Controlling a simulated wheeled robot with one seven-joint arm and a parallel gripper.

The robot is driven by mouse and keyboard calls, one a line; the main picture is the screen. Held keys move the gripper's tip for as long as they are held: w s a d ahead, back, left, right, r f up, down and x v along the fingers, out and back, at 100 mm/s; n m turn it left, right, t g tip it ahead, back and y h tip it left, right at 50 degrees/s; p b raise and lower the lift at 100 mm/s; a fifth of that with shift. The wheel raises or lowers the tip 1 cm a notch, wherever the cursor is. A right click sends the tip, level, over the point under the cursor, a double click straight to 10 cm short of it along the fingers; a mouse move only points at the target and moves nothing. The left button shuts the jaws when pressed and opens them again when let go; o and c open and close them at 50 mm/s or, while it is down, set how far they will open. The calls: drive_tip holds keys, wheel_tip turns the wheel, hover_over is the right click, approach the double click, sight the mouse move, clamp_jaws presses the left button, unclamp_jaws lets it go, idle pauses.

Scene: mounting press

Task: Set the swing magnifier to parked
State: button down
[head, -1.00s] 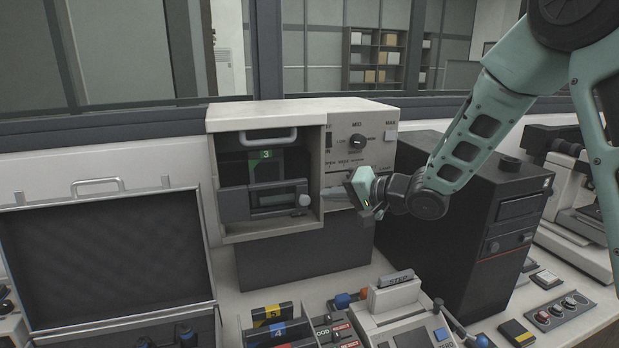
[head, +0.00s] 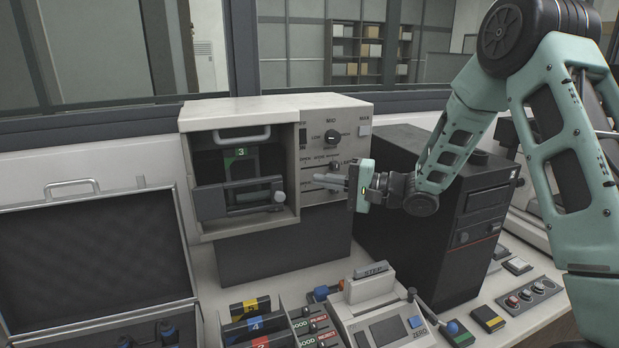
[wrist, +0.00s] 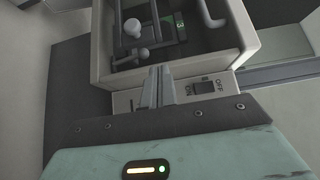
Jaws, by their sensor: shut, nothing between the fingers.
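The swing magnifier (head: 210,203), as I take it, is the dark framed piece across the open front of the press box. A pale round knob (head: 279,197) sits at its right end. In the wrist view the knob (wrist: 133,27) stands near the top, beyond my fingers. My gripper (head: 322,181) is shut and empty, in front of the control panel and right of the knob, with a gap between them. In the wrist view its closed fingers (wrist: 158,88) point toward the box's edge. No label shows the magnifier's setting.
The press's control panel (head: 335,145) has a dial and slots. A handle (head: 243,139) crosses the box top. An open case (head: 95,260) lies left, a black tower (head: 440,205) right. Numbered holders and a keypad device (head: 385,320) stand in front.

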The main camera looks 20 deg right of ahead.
drive_tip(key=p+x, duration=0.3)
drive_tip(key=x, duration=0.6)
drive_tip(key=shift+s, duration=0.15)
